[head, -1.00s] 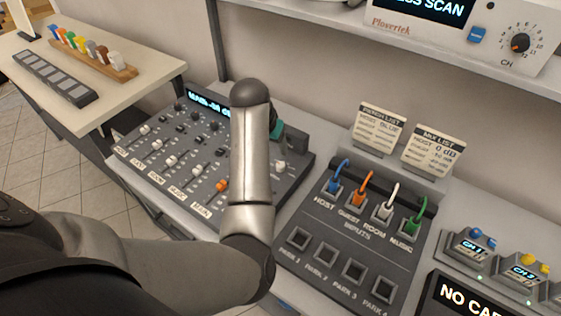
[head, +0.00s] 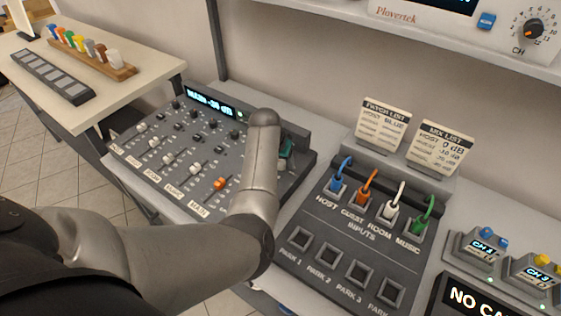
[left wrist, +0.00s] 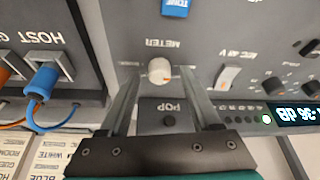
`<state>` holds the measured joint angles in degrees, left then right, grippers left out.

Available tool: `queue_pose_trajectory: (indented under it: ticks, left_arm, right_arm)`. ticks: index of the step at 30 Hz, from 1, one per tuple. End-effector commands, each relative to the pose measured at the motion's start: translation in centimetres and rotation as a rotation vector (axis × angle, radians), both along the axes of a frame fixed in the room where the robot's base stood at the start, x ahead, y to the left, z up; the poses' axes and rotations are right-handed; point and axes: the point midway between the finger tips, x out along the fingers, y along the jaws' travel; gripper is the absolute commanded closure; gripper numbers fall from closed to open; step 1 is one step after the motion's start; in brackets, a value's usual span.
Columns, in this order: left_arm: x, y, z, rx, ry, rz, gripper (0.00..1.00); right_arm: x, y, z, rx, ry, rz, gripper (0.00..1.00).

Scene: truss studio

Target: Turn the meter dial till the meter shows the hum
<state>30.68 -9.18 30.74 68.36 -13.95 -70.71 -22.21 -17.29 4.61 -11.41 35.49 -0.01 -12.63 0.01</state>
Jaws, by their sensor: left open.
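The meter dial (left wrist: 159,71) is a small pale round knob beside the word METER on the dark mixer panel, in the left wrist view. My left gripper (left wrist: 160,76) is open, with one finger on each side of the dial; I cannot tell whether they touch it. In the head view my arm hides the dial and most of this gripper; only a teal part (head: 287,147) shows. The mixer (head: 150,160) has a lit display (head: 210,103) that seems to read MAIN and a negative dB value. My right gripper is not in view.
A patch box (head: 345,250) with blue, orange, white and green plugs stands right of the mixer. Two cards (head: 383,125) (head: 440,147) stand behind it. A shelf (head: 400,50) holds a Plovertek unit (head: 430,12). In the left wrist view, a blue TONE button (left wrist: 175,8) lies near the dial.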

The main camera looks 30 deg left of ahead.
Motion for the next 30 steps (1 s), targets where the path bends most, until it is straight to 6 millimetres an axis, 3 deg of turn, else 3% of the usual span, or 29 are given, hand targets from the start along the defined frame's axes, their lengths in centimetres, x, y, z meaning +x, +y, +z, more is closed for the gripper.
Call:
queue_pose_trajectory:
  ticks: [9, 26, 30]
  left_arm:
    - [0.08, 0.02, -0.1, 0.0, -0.001, 0.001, 0.36]
    - [0.04, -0.01, -0.12, 0.0, 0.0, 0.0, 0.99]
    - [0.04, -0.01, -0.12, 0.0, 0.0, 0.0, 1.0]
  right_arm:
    - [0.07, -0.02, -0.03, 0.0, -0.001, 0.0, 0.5]
    - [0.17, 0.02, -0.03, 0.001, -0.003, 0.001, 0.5]
    - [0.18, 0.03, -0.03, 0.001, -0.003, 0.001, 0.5]
